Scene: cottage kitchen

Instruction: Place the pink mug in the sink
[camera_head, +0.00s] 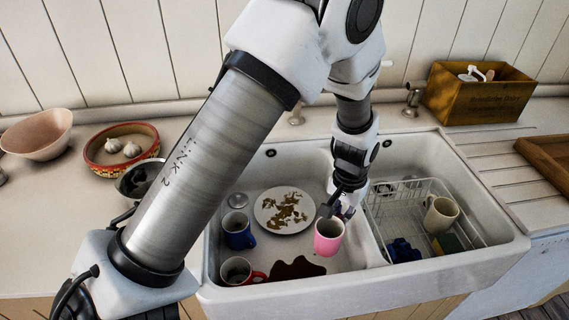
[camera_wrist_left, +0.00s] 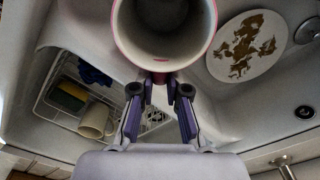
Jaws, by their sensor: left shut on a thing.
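The pink mug (camera_head: 328,238) is in my left gripper (camera_head: 343,207), over the left basin of the white sink (camera_head: 366,303). Its opening faces up in the head view. In the left wrist view the mug (camera_wrist_left: 163,66) fills the top middle, and the gripper (camera_wrist_left: 160,88) is shut on its near side. I cannot tell whether the mug's base touches the basin floor. My right gripper is in neither view.
The left basin holds a dirty plate (camera_head: 268,208), a blue mug (camera_head: 238,241), a red-handled mug (camera_head: 236,270) and a dark spill (camera_head: 297,268). The right basin holds a wire rack (camera_head: 468,234) with a cream mug (camera_head: 440,215). A divider separates the basins.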

